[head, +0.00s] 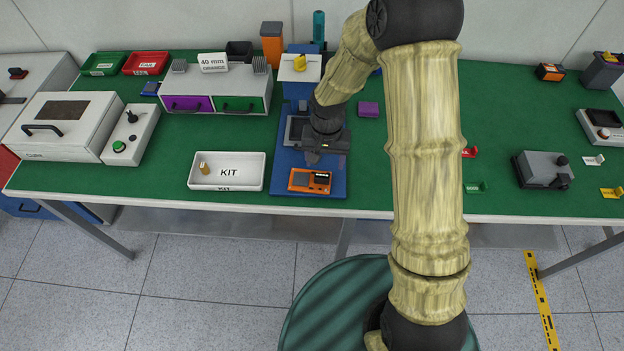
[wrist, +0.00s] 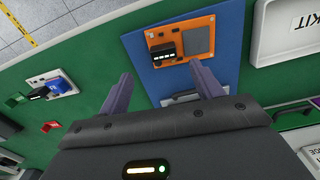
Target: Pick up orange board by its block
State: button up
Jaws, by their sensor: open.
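The orange board (head: 311,181) lies flat near the front edge of a blue mat (head: 283,184). In the wrist view the orange board (wrist: 182,26) carries a black block (wrist: 164,53) with small light marks on one side and a grey square on the other. My gripper (head: 312,157) is above the blue mat, just behind the board in the head view. In the wrist view its two fingers (wrist: 163,78) are spread apart and empty, with the board beyond the fingertips. The gap between fingers and board height is hard to judge.
A white KIT tray (head: 228,186) with a small tan piece inside stands left of the mat. A grey item lies on the mat behind the board, partly hidden by my arm. A drawer unit (head: 215,103) stands behind. Green table is clear around the purple block (head: 368,109).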

aim_at(322, 176)
jog(key=shift+f, duration=0.8)
jog(key=shift+f, duration=0.1)
jog(key=shift+w+a+f+p, duration=0.15)
jog(key=shift+f+p, duration=0.25)
jog(key=shift+f, duration=0.9)
jog(key=shift+w+a+f+p, duration=0.1)
jog(key=shift+f+p, duration=0.25)
jog(key=shift+f, duration=0.9)
jog(key=c, duration=1.1)
